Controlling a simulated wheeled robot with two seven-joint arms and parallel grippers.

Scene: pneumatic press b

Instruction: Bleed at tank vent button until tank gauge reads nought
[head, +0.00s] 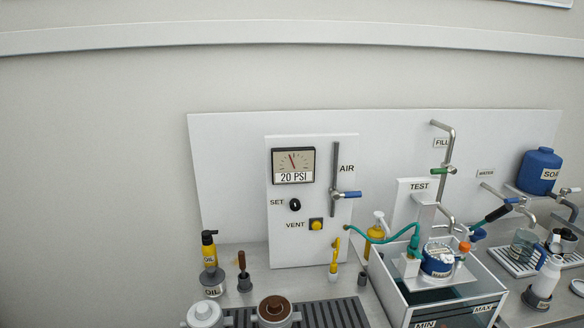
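A white panel (340,215) stands upright against the backboard. A square dark-framed gauge (293,161) sits near its top. The gauge's red needle points up and slightly left, and its label reads 20 PSI. Below it is a black knob (295,205) marked SET. Whether the button is pressed in cannot be told. A grey pipe marked AIR, with a blue lever (349,194), runs up the panel's right side. Neither of my grippers is in view.
An open water basin (470,310) marked MIN and MAX stands right of the panel, with a blue-labelled vessel (437,260) and a teal hose (375,238). Yellow oil bottle (209,250) and brush (242,262) stand at left.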

